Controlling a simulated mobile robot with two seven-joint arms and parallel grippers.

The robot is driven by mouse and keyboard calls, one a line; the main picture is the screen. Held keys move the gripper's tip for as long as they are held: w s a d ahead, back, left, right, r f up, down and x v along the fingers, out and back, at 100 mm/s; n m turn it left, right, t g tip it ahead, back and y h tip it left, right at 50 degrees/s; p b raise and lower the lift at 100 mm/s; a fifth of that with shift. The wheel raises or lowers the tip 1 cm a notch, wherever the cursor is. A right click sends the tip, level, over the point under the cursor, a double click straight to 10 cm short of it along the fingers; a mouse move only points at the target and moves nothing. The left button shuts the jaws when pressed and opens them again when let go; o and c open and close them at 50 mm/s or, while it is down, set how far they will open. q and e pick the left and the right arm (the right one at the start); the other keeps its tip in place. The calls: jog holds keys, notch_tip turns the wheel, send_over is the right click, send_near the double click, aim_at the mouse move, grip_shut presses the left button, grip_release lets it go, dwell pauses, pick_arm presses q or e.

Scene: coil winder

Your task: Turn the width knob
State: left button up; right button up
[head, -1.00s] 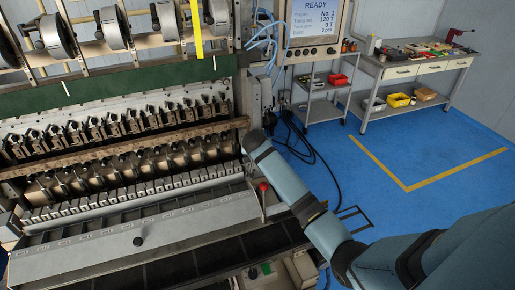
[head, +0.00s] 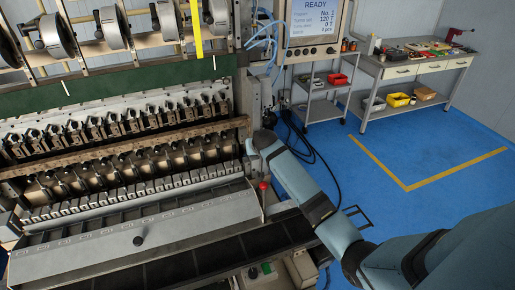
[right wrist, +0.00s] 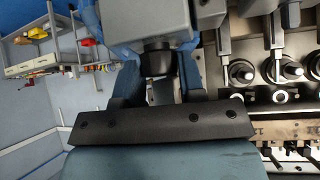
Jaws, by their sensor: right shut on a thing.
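The dark round width knob (right wrist: 158,62) shows in the right wrist view below a grey block of the machine. My right gripper (right wrist: 158,78) has its two blue-grey fingers on either side of it and is shut on it. In the head view my right arm reaches in from the lower right to the right end of the coil winder (head: 130,225). There the knob and my fingertips are hidden or too small to make out. My left gripper is not in view.
A lever with a red ball (head: 263,186) stands close beside my right forearm. The READY screen (head: 315,18) hangs above. A cart (head: 325,105) and a workbench (head: 415,75) stand behind at the right. The blue floor (head: 400,165) between is mostly clear.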

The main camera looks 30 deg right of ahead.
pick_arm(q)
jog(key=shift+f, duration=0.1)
pick_arm(e)
jog(key=shift+d+n+t+y, duration=0.1)
jog(key=shift+n+t+y, duration=0.2)
jog(key=shift+n+y, duration=0.75)
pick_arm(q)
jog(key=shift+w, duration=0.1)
pick_arm(e)
jog(key=shift+n, duration=0.45)
jog(key=o, duration=0.9)
jog(key=shift+s, duration=0.1)
jog(key=shift+s+r, duration=0.25)
jog(key=shift+r, duration=0.05)
pick_arm(q)
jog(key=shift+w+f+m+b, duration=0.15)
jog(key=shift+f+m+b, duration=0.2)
jog(key=shift+b, duration=0.65)
pick_arm(e)
jog(key=v, duration=1.3)
jog(key=shift+f, duration=0.1)
